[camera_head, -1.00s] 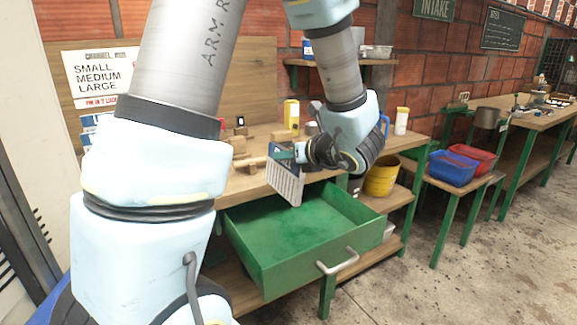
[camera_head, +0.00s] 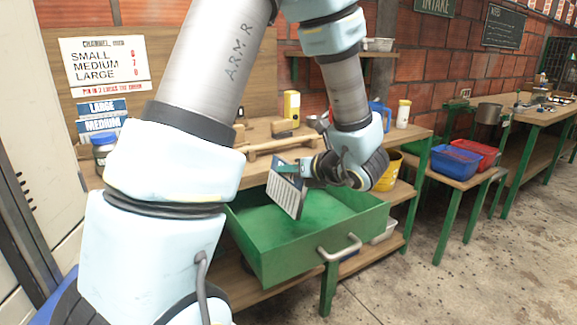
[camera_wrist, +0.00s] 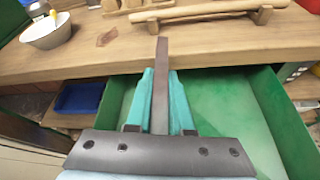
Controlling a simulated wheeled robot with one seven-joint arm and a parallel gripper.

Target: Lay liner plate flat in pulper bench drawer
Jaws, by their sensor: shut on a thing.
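The liner plate (camera_head: 284,196) is a grey ribbed plate with a dark top edge, held steeply tilted. It also shows nearly edge-on as a narrow grey bar in the wrist view (camera_wrist: 161,62). My gripper (camera_head: 290,170) is shut on it, with teal fingers (camera_wrist: 160,85) on both sides of the plate. The green bench drawer (camera_head: 310,255) is pulled out, and its visible floor is bare. The plate hangs over the drawer's left-middle part in the head view; its exact height above the floor is unclear. The drawer wall (camera_wrist: 286,118) shows right of the gripper in the wrist view.
The wooden bench top (camera_wrist: 90,55) lies behind the drawer, with a wooden rack (camera_head: 285,145) near its edge. A yellow bucket (camera_head: 388,172) stands to the right.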

